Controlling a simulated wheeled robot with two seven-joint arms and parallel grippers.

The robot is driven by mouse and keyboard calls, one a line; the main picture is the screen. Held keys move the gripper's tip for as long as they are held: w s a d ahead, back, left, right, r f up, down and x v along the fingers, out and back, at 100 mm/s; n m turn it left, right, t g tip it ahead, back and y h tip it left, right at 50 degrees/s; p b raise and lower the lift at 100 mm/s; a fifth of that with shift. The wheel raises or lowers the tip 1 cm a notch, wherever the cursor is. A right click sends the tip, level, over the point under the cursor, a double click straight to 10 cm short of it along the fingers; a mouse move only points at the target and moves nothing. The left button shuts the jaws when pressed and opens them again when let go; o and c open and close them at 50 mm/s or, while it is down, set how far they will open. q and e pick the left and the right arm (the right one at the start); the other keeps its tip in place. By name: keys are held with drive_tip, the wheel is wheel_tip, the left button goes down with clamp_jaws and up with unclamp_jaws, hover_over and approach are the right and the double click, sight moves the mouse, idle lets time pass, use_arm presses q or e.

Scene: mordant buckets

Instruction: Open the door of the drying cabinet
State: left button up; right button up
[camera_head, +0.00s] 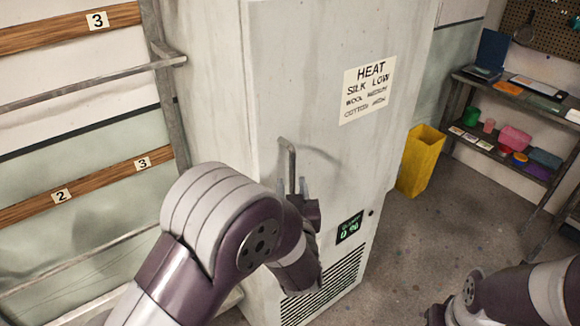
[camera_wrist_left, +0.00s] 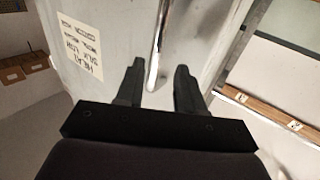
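The drying cabinet (camera_head: 330,50) is a tall pale grey cabinet, and its door looks shut. A metal bar handle (camera_head: 290,165) stands on its front, and it also shows in the left wrist view (camera_wrist_left: 159,40). My left gripper (camera_head: 293,188) is at the handle's lower part, partly hidden behind my own wrist. In the left wrist view its two dark fingers (camera_wrist_left: 160,68) are apart, with the handle's end between them in the picture. I cannot tell whether they touch it. My right arm shows at the lower right, its gripper (camera_head: 436,315) mostly cut off.
A label sign (camera_head: 368,88), a small display (camera_head: 349,228) and a vent grille (camera_head: 330,288) are on the cabinet front. A yellow bin (camera_head: 421,160) stands close to its right side. A shelf unit (camera_head: 520,90) is further right. Open floor (camera_head: 410,250) lies between. A rack (camera_head: 165,70) is at left.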

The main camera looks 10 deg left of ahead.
sight(292, 174)
use_arm(q)
drive_tip(key=x, duration=0.3)
drive_tip(key=p+x, duration=0.1)
drive_tip(key=x, duration=0.1)
drive_tip(key=shift+w+d, duration=0.15)
drive_tip(key=shift+d, duration=0.15)
drive_tip(key=shift+w+a, duration=0.35)
drive_tip(key=shift+d, duration=0.1)
clamp_jaws()
drive_tip(key=shift+f, duration=0.1)
